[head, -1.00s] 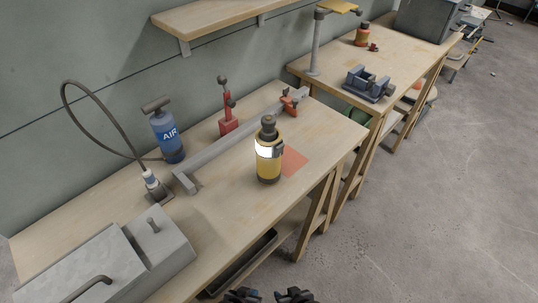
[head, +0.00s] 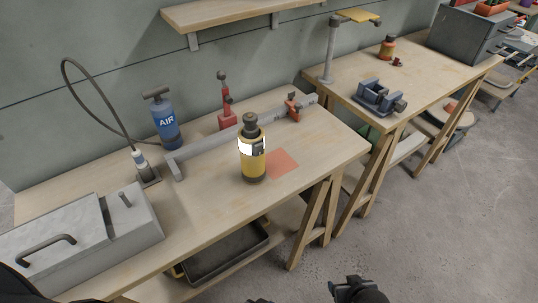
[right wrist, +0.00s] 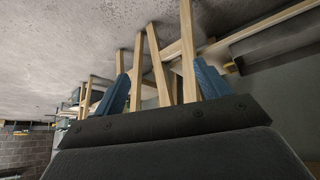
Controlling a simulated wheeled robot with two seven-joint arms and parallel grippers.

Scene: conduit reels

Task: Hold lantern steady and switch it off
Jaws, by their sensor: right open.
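The lantern (head: 253,166) stands upright on the near workbench (head: 215,212). It has a yellow body, a dark base and cap, and a bright white glowing band. A dark patch shows on the band's right side; I cannot tell if it is the switch. My right gripper (head: 357,291) is a dark shape at the bottom edge of the head view, below and to the right of the lantern and apart from it. In the right wrist view its blue fingers (right wrist: 162,88) are spread with nothing between them. A small dark tip at the bottom edge may be my left gripper.
An orange-red square (head: 284,163) lies right of the lantern. Behind it are a grey rail (head: 215,148), a red stand (head: 226,118) and a blue air pump (head: 165,122). A grey box (head: 85,230) fills the bench's left end. The bench's front strip is clear.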

